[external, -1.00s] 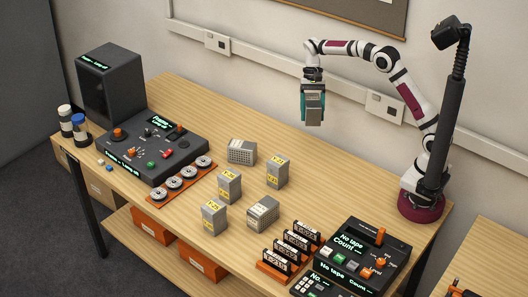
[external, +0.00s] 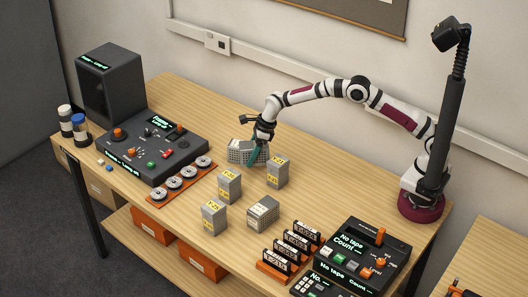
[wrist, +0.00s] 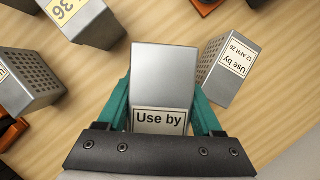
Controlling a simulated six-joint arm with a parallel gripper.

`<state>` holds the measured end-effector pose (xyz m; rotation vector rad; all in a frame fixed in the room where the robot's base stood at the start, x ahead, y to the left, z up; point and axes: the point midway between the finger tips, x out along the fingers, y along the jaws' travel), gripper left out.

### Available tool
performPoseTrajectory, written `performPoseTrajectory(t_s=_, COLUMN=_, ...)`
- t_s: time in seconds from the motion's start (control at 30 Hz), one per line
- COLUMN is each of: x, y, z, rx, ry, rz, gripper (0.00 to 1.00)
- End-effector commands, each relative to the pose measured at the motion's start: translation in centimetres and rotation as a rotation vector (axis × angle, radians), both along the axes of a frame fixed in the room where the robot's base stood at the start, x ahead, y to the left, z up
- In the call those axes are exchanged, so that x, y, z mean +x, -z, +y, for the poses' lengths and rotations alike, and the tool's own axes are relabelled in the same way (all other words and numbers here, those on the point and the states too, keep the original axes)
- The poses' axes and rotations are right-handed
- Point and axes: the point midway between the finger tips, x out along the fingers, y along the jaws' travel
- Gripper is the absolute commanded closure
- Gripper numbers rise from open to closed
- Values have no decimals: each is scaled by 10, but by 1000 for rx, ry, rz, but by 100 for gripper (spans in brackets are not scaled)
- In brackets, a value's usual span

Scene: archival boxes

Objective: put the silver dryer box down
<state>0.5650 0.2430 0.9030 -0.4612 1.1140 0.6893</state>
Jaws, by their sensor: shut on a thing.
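My gripper (external: 257,154) is at the far middle of the table, its teal fingers shut on a silver dryer box. In the wrist view the held box (wrist: 164,72) sits between both fingers (wrist: 162,110), its plain face towards the camera and a "Use by" label at the near end. In the external view the fingers and a neighbouring box mostly hide it. I cannot tell whether its base touches the table. A perforated silver box (external: 237,151) stands close on its left; in the wrist view that box (wrist: 226,66) is just right of the right finger.
Several other silver boxes stand near: one yellow-labelled (external: 277,172) to the right, one (external: 229,186) in front, one (external: 213,217) farther forward, and a perforated one (external: 262,214). A black console (external: 160,145) is at left, a tape rack (external: 290,250) at front right. Table behind is clear.

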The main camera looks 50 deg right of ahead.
Motion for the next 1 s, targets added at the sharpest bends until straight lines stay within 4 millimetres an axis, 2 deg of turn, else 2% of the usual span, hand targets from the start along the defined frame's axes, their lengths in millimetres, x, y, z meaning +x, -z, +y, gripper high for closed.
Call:
performPoseTrajectory(t_s=0.13, x=2, y=16, z=27, rx=0, ry=-4, rz=-2, gripper=100)
performPoseTrajectory(t_s=0.3, x=3, y=26, z=44, rx=0, ry=-2, rz=-1, gripper=100)
performPoseTrajectory(t_s=0.43, x=3, y=37, z=46, rx=-1, ry=0, rz=1, gripper=100)
performPoseTrajectory(t_s=0.6, x=3, y=67, z=46, rx=-1, ry=0, rz=1, gripper=100)
performPoseTrajectory(t_s=0.87, x=3, y=69, z=46, rx=-1, ry=-1, rz=-1, gripper=100)
performPoseTrajectory(t_s=0.9, x=3, y=70, z=46, rx=0, ry=-1, rz=0, gripper=31)
performPoseTrajectory(t_s=1.0, x=3, y=69, z=46, rx=0, ry=-1, rz=0, gripper=13)
